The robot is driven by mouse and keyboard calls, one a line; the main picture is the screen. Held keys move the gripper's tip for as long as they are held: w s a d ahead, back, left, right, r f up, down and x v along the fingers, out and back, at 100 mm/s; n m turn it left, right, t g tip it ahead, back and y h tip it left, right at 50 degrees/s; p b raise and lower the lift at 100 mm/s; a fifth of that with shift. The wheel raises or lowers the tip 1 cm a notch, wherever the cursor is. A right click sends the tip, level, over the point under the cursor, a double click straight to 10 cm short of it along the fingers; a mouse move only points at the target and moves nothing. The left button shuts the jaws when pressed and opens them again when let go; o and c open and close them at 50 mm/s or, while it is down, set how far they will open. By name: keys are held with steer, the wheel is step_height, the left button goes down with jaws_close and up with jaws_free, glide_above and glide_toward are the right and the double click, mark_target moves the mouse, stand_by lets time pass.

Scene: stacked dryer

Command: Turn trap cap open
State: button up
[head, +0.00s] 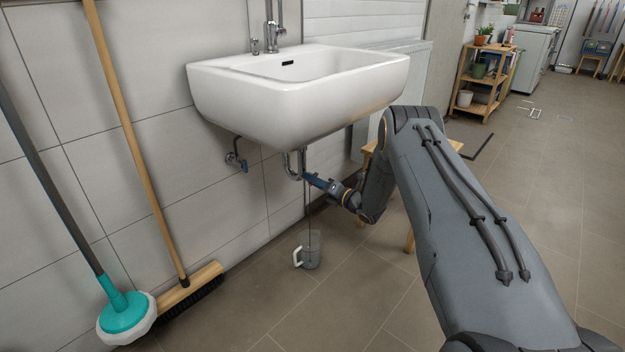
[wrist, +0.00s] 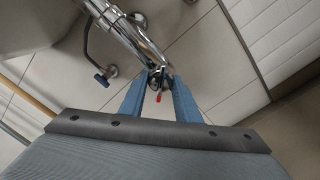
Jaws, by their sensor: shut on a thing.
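The chrome trap pipe (head: 291,166) hangs under the white sink; it also shows in the wrist view (wrist: 126,34). The trap cap (wrist: 158,82) is a small round metal part at the lower end of the trap, with a small red piece on its near side. My gripper (head: 306,177) reaches in from the right below the sink. In the wrist view my gripper (wrist: 158,84) has its two blue fingers on either side of the cap, shut on it. In the head view the cap is too small and covered to make out.
The sink (head: 300,90) is close above my gripper. A clear jug (head: 309,252) with a white handle stands on the floor below the trap. A blue-handled valve (head: 240,163) is on the wall. A broom (head: 190,288) and a mop (head: 125,312) lean at left. A wooden stool (head: 368,157) is behind my arm.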

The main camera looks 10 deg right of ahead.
steer(key=n, duration=0.2)
steer(key=n+p, duration=0.1)
steer(key=n, duration=0.1)
steer(key=shift+d+n, duration=0.2)
steer(key=shift+n, duration=0.1)
steer(key=n+p, duration=0.1)
steer(key=n, duration=0.3)
steer(key=shift+w+n+p, duration=0.15)
steer(key=shift+n+p, duration=0.15)
steer(key=shift+p, duration=0.05)
steer(key=shift+d+f, duration=0.1)
steer(key=o, duration=1)
